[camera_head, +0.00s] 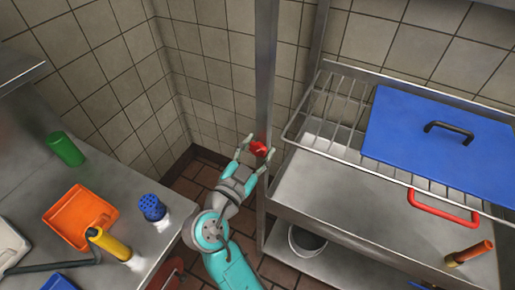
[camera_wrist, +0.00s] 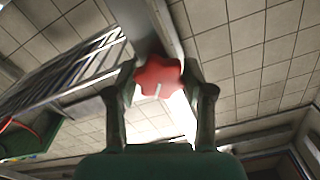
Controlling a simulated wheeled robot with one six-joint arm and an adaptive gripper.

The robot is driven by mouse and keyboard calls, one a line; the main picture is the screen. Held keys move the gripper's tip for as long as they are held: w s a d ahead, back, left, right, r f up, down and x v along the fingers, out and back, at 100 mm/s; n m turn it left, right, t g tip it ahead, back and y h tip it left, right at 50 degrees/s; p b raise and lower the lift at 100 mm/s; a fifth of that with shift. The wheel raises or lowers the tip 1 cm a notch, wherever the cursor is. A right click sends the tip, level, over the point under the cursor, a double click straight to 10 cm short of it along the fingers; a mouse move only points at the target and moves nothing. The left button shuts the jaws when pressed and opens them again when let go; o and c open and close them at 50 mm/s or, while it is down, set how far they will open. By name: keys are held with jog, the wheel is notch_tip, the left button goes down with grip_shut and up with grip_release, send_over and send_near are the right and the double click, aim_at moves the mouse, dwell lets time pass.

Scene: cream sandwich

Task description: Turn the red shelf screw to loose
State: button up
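The red shelf screw (camera_head: 259,148) is a lobed knob on the upright metal shelf post. In the wrist view the knob (camera_wrist: 159,77) shows a pale line on its face. My gripper (camera_head: 262,143) is at the screw, with one finger on each side of the knob. In the wrist view my gripper (camera_wrist: 158,68) has its fingertips beside the knob's edges. The fingers stand apart and look open, with a small gap in the head view; whether either touches the knob is hard to see.
A metal shelf unit with a wire rack (camera_head: 330,103) and a blue board (camera_head: 430,135) stands right of the post. A bucket (camera_head: 305,242) sits low beneath. The left counter (camera_head: 110,185) holds an orange tray (camera_head: 78,215), a green cup (camera_head: 65,149) and bottles. A tiled wall is behind.

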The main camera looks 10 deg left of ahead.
jog(key=c, duration=0.5)
jog(key=shift+n, duration=2.8)
jog(key=o, duration=1.2)
jog(key=shift+a, duration=0.1)
jog(key=v, duration=1.2)
